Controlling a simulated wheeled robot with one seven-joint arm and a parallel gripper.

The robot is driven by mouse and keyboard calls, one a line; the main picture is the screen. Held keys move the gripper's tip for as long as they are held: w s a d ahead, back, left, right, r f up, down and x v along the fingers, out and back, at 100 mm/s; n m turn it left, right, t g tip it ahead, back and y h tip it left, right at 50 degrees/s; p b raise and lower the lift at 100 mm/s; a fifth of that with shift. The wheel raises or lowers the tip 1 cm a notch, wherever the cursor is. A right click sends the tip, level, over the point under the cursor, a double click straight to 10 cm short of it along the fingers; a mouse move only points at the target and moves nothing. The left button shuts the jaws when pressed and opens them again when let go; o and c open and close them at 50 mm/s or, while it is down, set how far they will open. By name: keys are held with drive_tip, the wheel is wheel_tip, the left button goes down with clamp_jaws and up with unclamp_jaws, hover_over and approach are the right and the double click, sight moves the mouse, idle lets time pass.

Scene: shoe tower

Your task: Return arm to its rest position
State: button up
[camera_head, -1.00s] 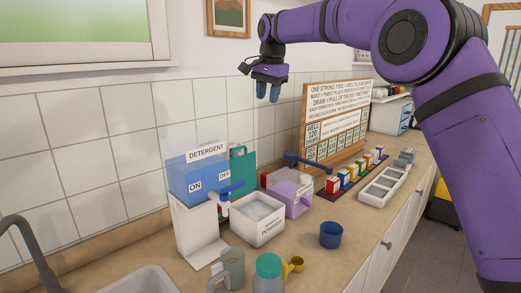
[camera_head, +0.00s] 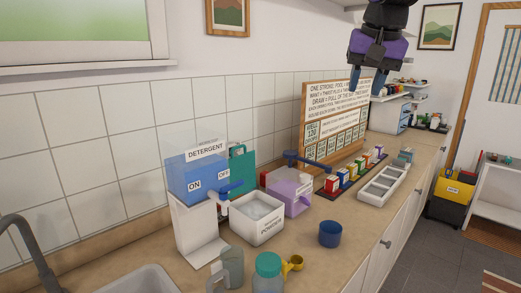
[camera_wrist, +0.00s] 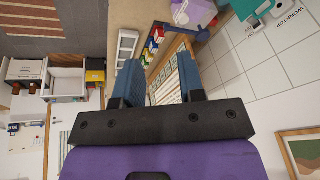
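My purple arm ends in my gripper (camera_head: 367,79), high up at the top right of centre in the head view, above the far part of the worktop (camera_head: 350,222). In the wrist view my gripper (camera_wrist: 165,88) has two blue fingers standing apart with nothing between them. The worktop, the lettered board and the small coloured boxes lie beyond the fingers there. My gripper touches nothing that I can see.
A blue detergent dispenser (camera_head: 197,181), a white powder bin (camera_head: 257,219), a purple container (camera_head: 288,192) and a blue cup (camera_head: 330,234) stand on the worktop. A lettered board (camera_head: 335,120) leans at the wall. Open floor (camera_head: 430,255) lies to the right.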

drive_tip(key=s+d+f+n, duration=0.1)
drive_tip(key=s+d+f, duration=0.2)
drive_tip(key=s, duration=0.5)
drive_tip(key=s+d+f+n, duration=0.1)
drive_tip(key=s+d+f, duration=0.2)
drive_tip(key=s+f, duration=0.3)
drive_tip(key=s+d+f+t, duration=0.1)
drive_tip(key=s+d+f, duration=0.2)
drive_tip(key=s, duration=0.7)
drive_tip(key=shift+d+f+n, duration=0.2)
drive_tip(key=shift+f+n, duration=0.2)
drive_tip(key=shift+f, duration=0.55)
